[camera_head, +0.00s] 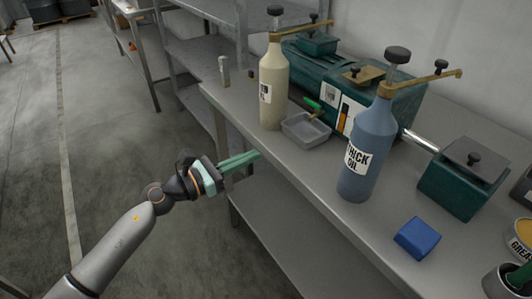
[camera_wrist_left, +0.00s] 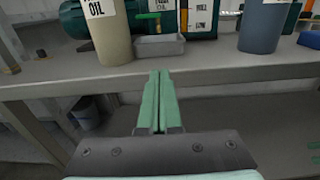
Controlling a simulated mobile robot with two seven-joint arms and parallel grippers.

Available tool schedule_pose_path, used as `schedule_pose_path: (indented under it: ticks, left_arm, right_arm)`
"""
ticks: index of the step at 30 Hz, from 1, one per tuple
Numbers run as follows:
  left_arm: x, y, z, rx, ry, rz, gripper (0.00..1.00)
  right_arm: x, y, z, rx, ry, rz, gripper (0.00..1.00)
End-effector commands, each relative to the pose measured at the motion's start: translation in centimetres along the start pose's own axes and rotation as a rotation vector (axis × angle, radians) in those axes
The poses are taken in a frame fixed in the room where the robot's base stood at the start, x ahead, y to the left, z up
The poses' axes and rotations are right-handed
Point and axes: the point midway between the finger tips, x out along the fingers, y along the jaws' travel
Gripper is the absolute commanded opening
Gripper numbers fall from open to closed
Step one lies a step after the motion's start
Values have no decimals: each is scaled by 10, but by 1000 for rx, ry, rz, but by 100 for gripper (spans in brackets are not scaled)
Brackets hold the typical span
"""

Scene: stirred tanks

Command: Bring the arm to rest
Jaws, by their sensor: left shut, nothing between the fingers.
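My left gripper (camera_head: 254,156) has green fingers and is off the front edge of the grey bench. Its fingers point toward the bench, and its arm comes in from the lower left. In the left wrist view its fingers (camera_wrist_left: 160,76) lie together with nothing between them, pointing at the bench edge below a small grey tray. My right gripper is in neither view.
On the bench (camera_head: 285,160) stand a cream oil bottle (camera_head: 272,90), a blue "thick oil" bottle (camera_head: 368,150), a grey tray (camera_head: 306,130), a green machine (camera_head: 330,70) and a blue block (camera_head: 417,237). A lower shelf (camera_head: 290,235) runs beneath. The floor (camera_head: 110,130) at left is clear.

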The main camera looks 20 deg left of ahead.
Motion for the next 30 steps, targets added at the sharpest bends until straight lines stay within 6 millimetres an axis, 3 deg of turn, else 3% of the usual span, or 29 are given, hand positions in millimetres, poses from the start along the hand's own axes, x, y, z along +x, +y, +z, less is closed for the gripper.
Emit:
schedule_pose_path:
  ticks: [6,14,17,20,23,26,30]
  left_arm:
    - [-30,0,-2,0,2,0,0]
    - [-38,-1,0,-3,-1,0,0]
    - [-38,-4,-2,-87,-22,10,0]
    - [-40,-12,-10,-343,-82,50,0]
    - [-48,-17,-28,-770,-169,133,0]
    - [-61,-22,-63,-1268,-258,256,0]
    - [-87,-46,-132,-1951,-369,482,0]
  right_arm:
    - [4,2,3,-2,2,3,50]
    - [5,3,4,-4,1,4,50]
    - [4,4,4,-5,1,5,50]
    - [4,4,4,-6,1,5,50]
    - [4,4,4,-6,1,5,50]
    - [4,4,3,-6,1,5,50]
    - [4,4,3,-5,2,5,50]
